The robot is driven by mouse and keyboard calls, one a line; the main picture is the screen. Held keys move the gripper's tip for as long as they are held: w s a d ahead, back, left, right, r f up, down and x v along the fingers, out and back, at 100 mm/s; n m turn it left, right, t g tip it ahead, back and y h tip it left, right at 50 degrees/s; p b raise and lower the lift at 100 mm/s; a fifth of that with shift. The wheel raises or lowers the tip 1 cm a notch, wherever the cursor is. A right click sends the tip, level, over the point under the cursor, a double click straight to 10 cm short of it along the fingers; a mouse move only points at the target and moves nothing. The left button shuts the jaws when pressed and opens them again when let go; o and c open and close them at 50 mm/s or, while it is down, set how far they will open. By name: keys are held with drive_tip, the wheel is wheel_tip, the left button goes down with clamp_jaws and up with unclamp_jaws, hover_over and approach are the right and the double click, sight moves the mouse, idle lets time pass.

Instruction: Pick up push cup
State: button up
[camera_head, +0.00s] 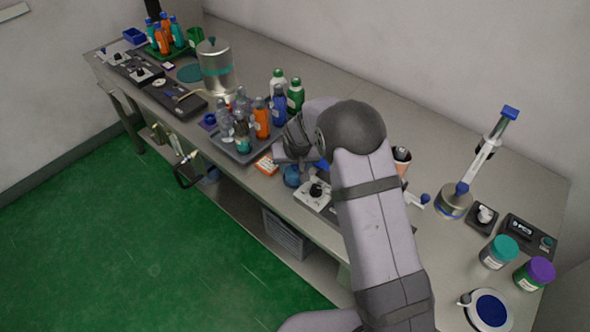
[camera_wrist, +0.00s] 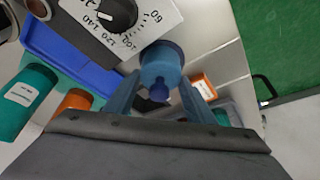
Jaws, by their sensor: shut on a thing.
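The push cup (camera_wrist: 161,68) is a blue, rounded cup with a darker knob. In the wrist view it sits between the two fingers of my gripper (camera_wrist: 160,88), which is shut on it. In the head view the blue cup (camera_head: 292,177) shows at the bench's front side, just below my gripper (camera_head: 290,160). My arm hides much of the gripper there. I cannot tell whether the cup still touches the bench.
A white dial unit (camera_head: 314,192) stands close beside the cup. A tray (camera_head: 238,152) of several bottles and an orange-and-white box (camera_head: 266,164) are to the left. A blue tray (camera_wrist: 72,62) lies nearby. The bench's front edge is close.

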drive_tip(key=shift+r, duration=0.1)
wheel_tip(320, 180, up, 10)
drive_tip(key=shift+f+b, duration=0.15)
drive_tip(key=shift+b, duration=1.05)
drive_tip(key=shift+d+r, duration=0.15)
drive_tip(key=shift+r, duration=0.1)
drive_tip(key=d+r+m+h+p, duration=0.1)
drive_tip(key=d+r+m+p, duration=0.1)
drive_tip(key=d+r+p, duration=0.45)
drive_tip(key=d+r+m+p, duration=0.15)
drive_tip(key=d+p, duration=0.25)
drive_tip(key=d, duration=0.6)
drive_tip(key=s+d+p, duration=0.2)
drive_tip(key=d, duration=0.2)
drive_tip(key=s+d+r+m+p, duration=0.1)
drive_tip(key=s+d+p, duration=0.1)
drive_tip(key=d, duration=0.2)
drive_tip(key=s+d+m+h+p, duration=0.1)
drive_tip(key=s+d, duration=0.1)
drive_tip(key=d, duration=0.2)
drive_tip(key=shift+s+r+m+p, duration=0.1)
drive_tip(key=shift+r+m+p, duration=0.15)
drive_tip(key=shift+r+p, duration=0.15)
drive_tip(key=shift+w+g, duration=0.3)
